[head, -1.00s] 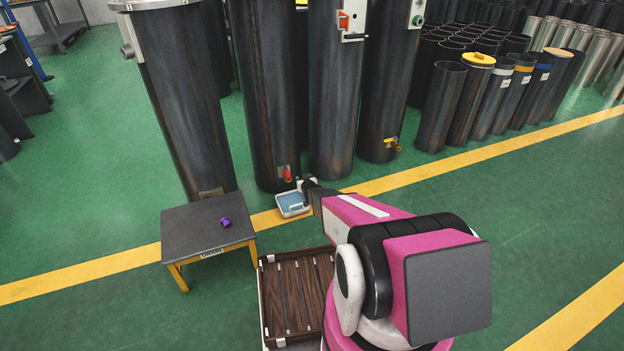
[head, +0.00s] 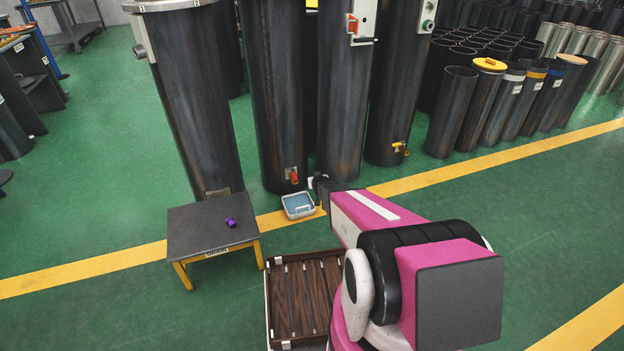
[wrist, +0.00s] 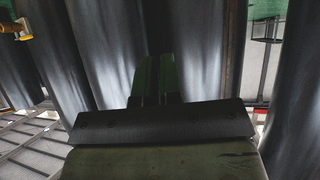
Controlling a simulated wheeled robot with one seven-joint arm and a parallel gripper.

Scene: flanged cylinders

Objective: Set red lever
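A small red lever (head: 294,175) sits on a valve low on the second dark cylinder (head: 278,100) from the left in the head view. It seems to hang roughly downward, but it is too small to be sure. My gripper (head: 317,183) is near the floor just right of this lever, apart from it, partly hidden by my arm. In the wrist view its two fingers (wrist: 156,80) lie close together with nothing visible between them. Dark cylinder walls fill the view beyond. The red lever is not clearly seen there.
A blue-grey tray (head: 299,206) lies below the lever. A stool (head: 190,235) with a purple object (head: 231,222) stands left. A yellow-handled valve (head: 400,148) is on the right cylinder. Another red part (head: 352,24) sits on a white panel higher up. Green floor is open at right.

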